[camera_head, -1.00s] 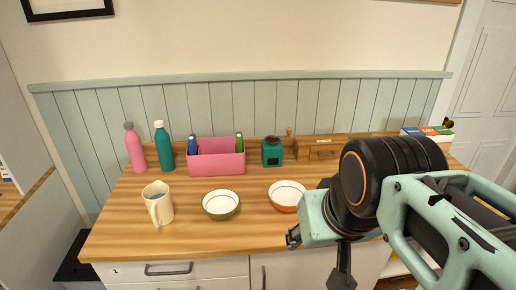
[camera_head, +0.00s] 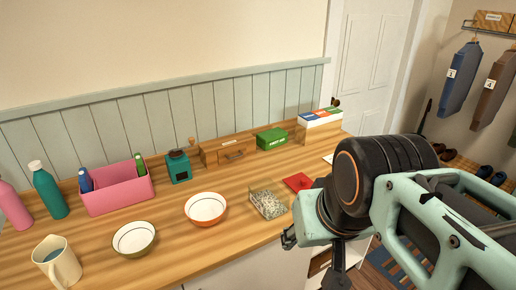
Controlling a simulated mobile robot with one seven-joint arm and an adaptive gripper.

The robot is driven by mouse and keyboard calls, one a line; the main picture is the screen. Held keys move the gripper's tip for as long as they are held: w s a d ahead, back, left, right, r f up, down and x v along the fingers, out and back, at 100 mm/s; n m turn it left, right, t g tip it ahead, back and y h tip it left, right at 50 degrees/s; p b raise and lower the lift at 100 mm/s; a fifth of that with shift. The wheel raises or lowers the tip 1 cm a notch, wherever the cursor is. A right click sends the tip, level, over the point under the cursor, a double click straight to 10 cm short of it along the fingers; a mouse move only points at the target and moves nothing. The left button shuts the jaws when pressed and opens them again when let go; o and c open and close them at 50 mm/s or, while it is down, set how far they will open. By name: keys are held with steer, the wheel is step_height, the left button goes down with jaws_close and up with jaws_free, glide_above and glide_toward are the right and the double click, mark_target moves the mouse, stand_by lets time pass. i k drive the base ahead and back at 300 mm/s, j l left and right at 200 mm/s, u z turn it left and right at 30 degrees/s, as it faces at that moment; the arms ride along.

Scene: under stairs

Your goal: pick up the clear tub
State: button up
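The clear tub (camera_head: 268,203) stands on the wooden counter (camera_head: 222,251) near its front edge, right of the orange-rimmed bowl. It is see-through, with a pale speckled filling in its lower part. My gripper (camera_head: 316,258) is in front of the counter, to the right of and below the tub in the picture, apart from it. Dark finger parts show, but the arm hides much of them, so I cannot tell how far they are open.
A white bowl with an orange outside (camera_head: 206,208), a green-sided bowl (camera_head: 135,238) and a cream jug (camera_head: 58,262) stand left of the tub. A red item (camera_head: 298,182) lies close behind it. A green box (camera_head: 271,139) and wooden drawer box (camera_head: 228,150) stand at the back.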

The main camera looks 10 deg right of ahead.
mark_target(270, 201)
steer(key=u, duration=1.3)
steer(key=z, duration=1.3)
steer(key=i+j+z, duration=0.1)
steer(key=j, duration=0.25)
steer(key=i+j+z, duration=0.25)
steer(key=i+j, duration=0.15)
steer(key=j, duration=0.35)
